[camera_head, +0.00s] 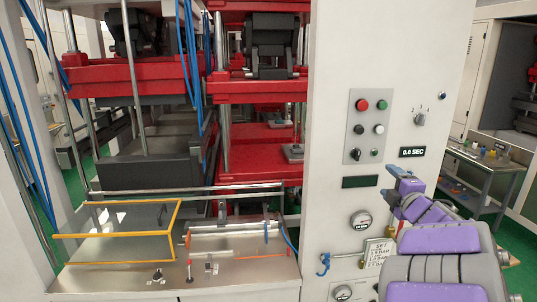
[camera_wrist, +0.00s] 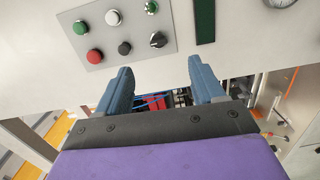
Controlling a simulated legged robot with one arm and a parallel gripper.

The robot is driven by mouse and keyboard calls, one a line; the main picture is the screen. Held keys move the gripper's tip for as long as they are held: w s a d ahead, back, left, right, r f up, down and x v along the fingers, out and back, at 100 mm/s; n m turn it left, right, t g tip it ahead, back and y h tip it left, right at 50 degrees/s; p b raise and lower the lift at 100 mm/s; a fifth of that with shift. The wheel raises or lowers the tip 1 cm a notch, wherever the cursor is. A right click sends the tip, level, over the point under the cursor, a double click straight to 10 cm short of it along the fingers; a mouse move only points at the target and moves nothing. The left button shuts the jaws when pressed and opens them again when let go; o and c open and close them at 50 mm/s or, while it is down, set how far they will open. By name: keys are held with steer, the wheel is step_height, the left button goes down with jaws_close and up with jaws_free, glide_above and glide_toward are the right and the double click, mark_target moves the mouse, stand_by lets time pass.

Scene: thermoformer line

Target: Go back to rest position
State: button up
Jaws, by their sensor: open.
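My gripper (camera_wrist: 160,88) is in the wrist view with its two blue-grey fingers spread apart and nothing between them. It is open and empty. In the head view my gripper (camera_head: 393,180) is at the end of my purple and grey arm at the lower right, in front of the white machine panel. The button plate (camera_wrist: 115,28) lies beyond the fingers in the wrist view. The same button plate (camera_head: 368,127) carries red, green, white and black controls in the head view. I cannot tell whether a finger touches the panel.
Red press platens (camera_head: 255,90) stand behind at the left. A clear guard with a yellow frame (camera_head: 120,262) sits on the metal bed. A gauge (camera_head: 361,220) and blue valve (camera_head: 323,264) are on the panel, close to my arm. A grey table (camera_head: 487,160) stands at right.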

steer(key=s+a+f+m+g+h+b, duration=0.1)
steer(key=s+a+f+m+g+h, duration=0.15)
steer(key=s+f+m+g, duration=0.4)
steer(key=s+a+f+m+g+h+b, duration=0.1)
steer(key=s+f+m+g+h+b, duration=0.15)
steer(key=s+f+m, duration=0.45)
steer(key=s+a+f+m+g+y, duration=0.1)
steer(key=s+a+f+g+y, duration=0.1)
steer(key=s+a, duration=0.5)
steer(key=s+a+f+m+g+y, duration=0.1)
steer(key=s+a+f+g, duration=0.4)
steer(key=s, duration=0.9)
steer(key=s+a+f+m+g+y+b, duration=0.1)
steer(key=s+a+f+g+y, duration=0.1)
steer(key=s+a+f, duration=0.3)
steer(key=s+a+g, duration=0.1)
steer(key=s+a, duration=0.3)
steer(key=s, duration=0.2)
steer(key=shift+m+g+y, duration=0.3)
steer(key=shift+m, duration=0.05)
